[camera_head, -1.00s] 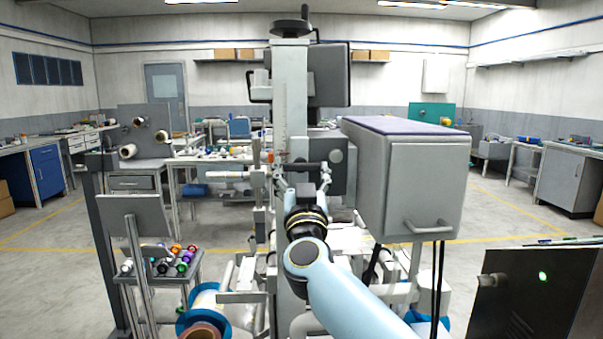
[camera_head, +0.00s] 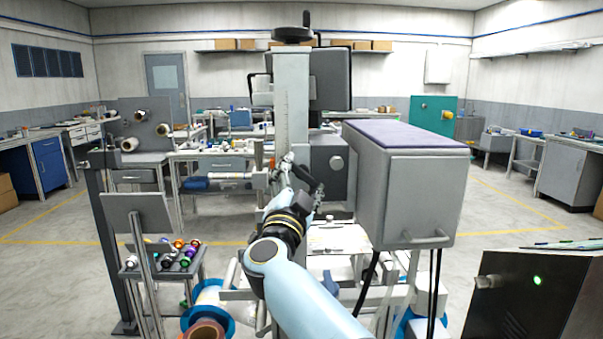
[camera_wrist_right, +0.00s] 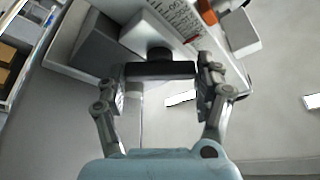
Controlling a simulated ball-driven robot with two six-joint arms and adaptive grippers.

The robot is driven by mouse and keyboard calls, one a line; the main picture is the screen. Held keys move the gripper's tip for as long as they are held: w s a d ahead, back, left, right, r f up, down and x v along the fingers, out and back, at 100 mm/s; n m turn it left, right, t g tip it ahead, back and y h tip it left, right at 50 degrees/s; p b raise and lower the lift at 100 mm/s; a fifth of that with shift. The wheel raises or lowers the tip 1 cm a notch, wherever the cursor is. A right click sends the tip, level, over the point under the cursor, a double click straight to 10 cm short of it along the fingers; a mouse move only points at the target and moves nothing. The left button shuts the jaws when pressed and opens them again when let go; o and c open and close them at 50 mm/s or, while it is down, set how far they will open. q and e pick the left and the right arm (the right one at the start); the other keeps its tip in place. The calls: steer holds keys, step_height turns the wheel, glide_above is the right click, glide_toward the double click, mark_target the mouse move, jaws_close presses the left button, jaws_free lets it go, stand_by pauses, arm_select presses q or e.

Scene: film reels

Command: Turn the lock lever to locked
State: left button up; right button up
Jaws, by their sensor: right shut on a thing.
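The lock lever (camera_wrist_right: 160,69) is a short black bar on a dark round hub, and it lies across the picture in the right wrist view. My right gripper (camera_wrist_right: 160,85) is shut on it, with one finger at each end of the bar. In the head view my right gripper (camera_head: 301,178) is at the front of the grey column (camera_head: 291,100) and is tilted, its left finger higher than its right. The wrist hides much of the lever there. My left gripper is not in view.
A big grey box with a handle (camera_head: 413,185) stands close to the right of my right arm. A black handwheel (camera_head: 292,34) tops the column. A small shelf with coloured spools (camera_head: 165,260) and a blue reel (camera_head: 218,320) are at lower left.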

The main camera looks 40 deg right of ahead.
steer(key=m+g, duration=0.1)
steer(key=m, duration=0.1)
steer(key=m+g+p, duration=0.1)
steer(key=m, duration=0.1)
steer(key=m+p, duration=0.1)
steer(key=m, duration=0.1)
steer(key=shift+r+m+g, duration=0.25)
steer(key=shift+m+g, duration=0.05)
steer(key=shift+g, duration=0.1)
steer(key=shift+a+m+g+y+p, duration=0.1)
steer(key=shift+m+g+y+p, duration=0.45)
steer(key=shift+m+p, duration=1.15)
steer(key=shift+m+b, duration=0.5)
steer(key=shift+m, duration=0.1)
steer(key=o, duration=1.2)
steer(key=shift+f, duration=0.1)
